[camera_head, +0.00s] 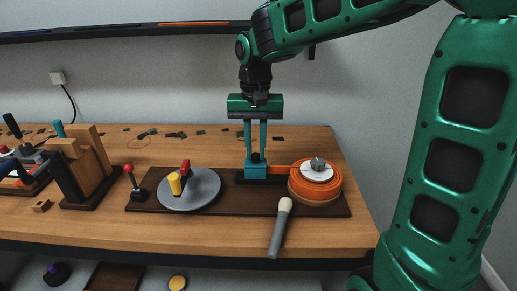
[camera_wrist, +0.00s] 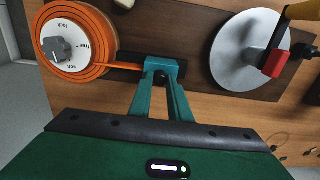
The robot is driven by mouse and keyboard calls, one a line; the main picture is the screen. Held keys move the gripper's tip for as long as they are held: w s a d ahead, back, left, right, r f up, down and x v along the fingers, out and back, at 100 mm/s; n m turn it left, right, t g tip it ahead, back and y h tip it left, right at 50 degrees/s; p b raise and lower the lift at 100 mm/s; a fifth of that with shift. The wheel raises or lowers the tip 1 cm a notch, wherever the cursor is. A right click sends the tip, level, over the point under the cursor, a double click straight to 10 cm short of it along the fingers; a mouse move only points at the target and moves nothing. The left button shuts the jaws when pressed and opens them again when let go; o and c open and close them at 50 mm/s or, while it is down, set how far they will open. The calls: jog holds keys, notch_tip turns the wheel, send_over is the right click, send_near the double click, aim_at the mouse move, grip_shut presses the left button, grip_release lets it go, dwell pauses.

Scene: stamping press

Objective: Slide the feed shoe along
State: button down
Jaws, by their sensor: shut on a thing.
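The feed shoe (camera_head: 256,173) is a small teal block with a dark knob on top, on a short black rail (camera_head: 240,179) in the middle of the dark brown base board. My gripper (camera_head: 256,155) points straight down with its teal fingers shut on the knob of the shoe. In the wrist view my gripper (camera_wrist: 160,80) also closes on the feed shoe (camera_wrist: 151,63). An orange strip (camera_wrist: 122,66) runs from the shoe to an orange coil (camera_head: 314,192). The coil carries a white dial (camera_head: 317,174) with a grey knob. The fingertips partly hide the knob of the shoe.
Left of the shoe is a grey disc (camera_head: 204,187) with yellow and red upright parts. A red-topped lever (camera_head: 131,178) stands farther left. A pale-headed mallet (camera_head: 279,229) lies at the front edge. Wooden blocks (camera_head: 87,167) stand at left.

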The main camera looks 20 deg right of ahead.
jog(key=shift+w+a+r, duration=0.1)
jog(key=shift+w+a, duration=0.3)
jog(key=shift+a, duration=0.45)
jog(key=shift+w+a+r, duration=0.1)
jog(key=shift+w+a, duration=0.25)
jog(key=shift+a, duration=0.45)
jog(key=c, duration=1.6)
grip_release()
jog(key=shift+f, duration=0.1)
jog(key=shift+o, duration=0.2)
